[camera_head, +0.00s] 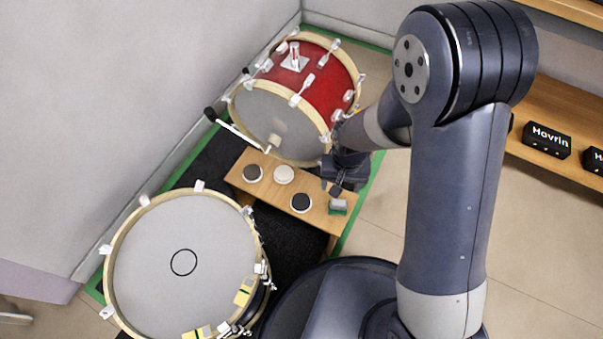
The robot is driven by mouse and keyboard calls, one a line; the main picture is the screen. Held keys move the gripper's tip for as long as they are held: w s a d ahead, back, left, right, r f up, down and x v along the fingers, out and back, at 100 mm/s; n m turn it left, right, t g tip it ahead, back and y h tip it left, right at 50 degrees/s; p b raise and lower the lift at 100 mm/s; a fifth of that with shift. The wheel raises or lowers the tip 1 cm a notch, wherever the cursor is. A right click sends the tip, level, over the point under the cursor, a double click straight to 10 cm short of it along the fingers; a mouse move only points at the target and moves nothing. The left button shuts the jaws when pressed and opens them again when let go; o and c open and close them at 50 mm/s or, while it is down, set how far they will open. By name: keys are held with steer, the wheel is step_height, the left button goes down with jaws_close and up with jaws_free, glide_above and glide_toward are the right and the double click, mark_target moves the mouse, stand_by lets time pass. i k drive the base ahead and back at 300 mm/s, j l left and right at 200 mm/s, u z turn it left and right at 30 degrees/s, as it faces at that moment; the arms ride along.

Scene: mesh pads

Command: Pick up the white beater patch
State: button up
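The white beater patch (284,174) is a small round pale disc lying flat on a wooden bench (267,187). It lies between two dark round patches, one to its left (252,173) and one to its lower right (300,203). My gripper (330,187) is above the bench's right end, to the right of the white patch and apart from it. Its two small dark fingertips look separated, with nothing visible between them.
A small grey-and-green block (338,207) sits on the bench's right end, close below my gripper. A red bass drum (318,82) with a beater (272,143) stands behind the bench. A large drum (180,255) stands at front left. Wooden shelving (560,110) is at right.

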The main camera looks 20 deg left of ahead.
mark_target(284, 175)
steer(key=i+l+u, duration=0.2)
steer(key=u, duration=0.2)
steer(key=i+l+u, duration=0.15)
steer(key=l+u, duration=0.25)
steer(key=i+l+u, duration=0.15)
steer(key=u, duration=0.25)
